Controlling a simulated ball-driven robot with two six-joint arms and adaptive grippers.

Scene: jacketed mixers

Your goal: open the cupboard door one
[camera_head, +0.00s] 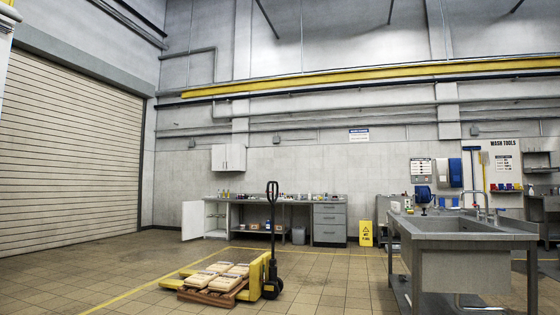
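A white wall cupboard (228,157) with two shut doors hangs on the far wall. Below it, at the left end of a long workbench, a low cupboard (217,218) stands with its white door (192,220) swung open to the left. Shelves show inside it, but their contents are too small to tell. I cannot tell which door is called one. Neither of my grippers is in view.
A yellow pallet jack (257,274) with a loaded wooden pallet stands on the floor before the bench. A steel sink (460,255) stands at right, with a yellow floor sign (366,233) behind it. A grey roller shutter (66,155) fills the left. Tiled floor is clear left of the jack.

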